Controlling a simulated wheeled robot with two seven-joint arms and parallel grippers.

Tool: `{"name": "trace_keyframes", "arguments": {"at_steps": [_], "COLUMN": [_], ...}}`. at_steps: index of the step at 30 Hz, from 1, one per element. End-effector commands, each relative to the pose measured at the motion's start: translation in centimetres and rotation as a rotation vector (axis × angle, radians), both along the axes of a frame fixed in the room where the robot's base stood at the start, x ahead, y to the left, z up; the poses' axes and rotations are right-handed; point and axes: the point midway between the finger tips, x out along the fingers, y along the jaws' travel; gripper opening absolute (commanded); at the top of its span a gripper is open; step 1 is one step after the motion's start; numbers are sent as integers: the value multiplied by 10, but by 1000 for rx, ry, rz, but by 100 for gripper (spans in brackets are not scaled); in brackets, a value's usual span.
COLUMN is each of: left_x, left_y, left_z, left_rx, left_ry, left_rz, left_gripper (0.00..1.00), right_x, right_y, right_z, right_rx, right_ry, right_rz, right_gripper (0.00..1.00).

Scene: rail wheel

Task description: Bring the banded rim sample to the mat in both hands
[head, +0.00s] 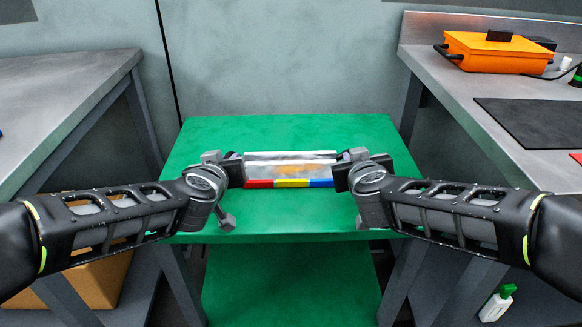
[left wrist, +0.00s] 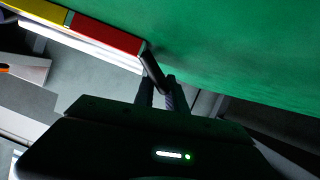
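The banded rim sample (head: 290,172), a pale metal piece with red, yellow and blue bands along its near edge, lies level between my two grippers over the green table. My left gripper (head: 236,170) is shut on its red end. The left wrist view shows the sample (left wrist: 105,37) meeting the fingertips of this gripper (left wrist: 152,62). My right gripper (head: 345,172) is at the blue end and looks shut on it; its fingertips are partly hidden. I cannot tell whether the sample touches the table. The dark mat (head: 535,121) lies flat and empty on the right bench.
The green table (head: 290,130) is otherwise clear. An orange case (head: 495,52) stands at the back of the right bench (head: 450,80), behind the mat. A grey bench (head: 60,95) stands at left. A white bottle with a green cap (head: 497,303) is low at right.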

Motion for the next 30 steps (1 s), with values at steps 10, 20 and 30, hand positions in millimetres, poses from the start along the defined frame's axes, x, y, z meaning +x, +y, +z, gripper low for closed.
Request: {"name": "trace_keyframes", "arguments": {"at_steps": [10,20,30], "left_x": [0,0,1], "left_y": [2,2,3], "left_z": [0,0,-1], "left_rx": [0,1,0], "left_ry": [1,1,0], "left_rz": [3,4,5], "left_gripper": [0,0,0], "right_x": [0,0,0], "right_y": [-1,-1,-1], "right_z": [0,0,0], "right_rx": [-1,-2,-1], "right_ry": [1,1,1], "right_rz": [-2,-2,-1], "right_gripper": [0,0,0]}}
